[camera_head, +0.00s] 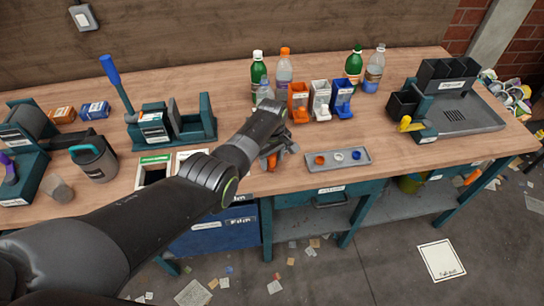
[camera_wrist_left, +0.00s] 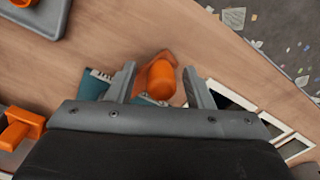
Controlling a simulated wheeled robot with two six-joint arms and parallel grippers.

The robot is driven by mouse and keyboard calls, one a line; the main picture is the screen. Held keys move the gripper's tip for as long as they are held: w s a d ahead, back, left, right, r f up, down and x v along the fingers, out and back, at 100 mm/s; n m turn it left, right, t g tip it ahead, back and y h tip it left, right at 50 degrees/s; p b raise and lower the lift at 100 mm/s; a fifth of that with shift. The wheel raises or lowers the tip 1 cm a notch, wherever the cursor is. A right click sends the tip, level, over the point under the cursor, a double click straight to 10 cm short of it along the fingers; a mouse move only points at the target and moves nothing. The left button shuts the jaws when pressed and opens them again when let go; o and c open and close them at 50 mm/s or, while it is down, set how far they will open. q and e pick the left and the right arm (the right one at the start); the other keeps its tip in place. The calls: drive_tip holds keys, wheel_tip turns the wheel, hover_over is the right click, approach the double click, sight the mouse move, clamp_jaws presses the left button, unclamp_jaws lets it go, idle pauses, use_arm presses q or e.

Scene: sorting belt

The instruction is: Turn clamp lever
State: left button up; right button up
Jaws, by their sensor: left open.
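An orange lever with a rounded end (camera_wrist_left: 162,78) sits over a teal block (camera_wrist_left: 93,84) in the left wrist view. In the head view the orange lever (camera_head: 271,161) shows at the table's front edge, partly hidden by my left gripper (camera_head: 280,145). My left gripper is open, and in the wrist view its two fingers (camera_wrist_left: 159,82) stand on either side of the lever. I cannot tell whether they touch it. The lower part of the clamp is hidden by the gripper. My right gripper is not in view.
A grey tray with caps (camera_head: 349,165) lies right of the gripper. Orange, white and blue bins (camera_head: 320,101) and several bottles (camera_head: 284,72) stand behind. A framed opening (camera_head: 155,172) is to the left. A black-and-teal station with a yellow handle (camera_head: 408,125) stands at the right.

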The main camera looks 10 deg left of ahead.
use_arm(q)
drive_tip(key=shift+r, duration=0.1)
drive_tip(key=shift+r, duration=0.25)
wheel_tip(320, 180, up, 5)
drive_tip(key=shift+r+p, duration=0.1)
drive_tip(key=shift+p, duration=0.6)
wheel_tip(320, 180, up, 12)
drive_tip(key=b, duration=0.1)
drive_tip(key=shift+f, duration=0.25)
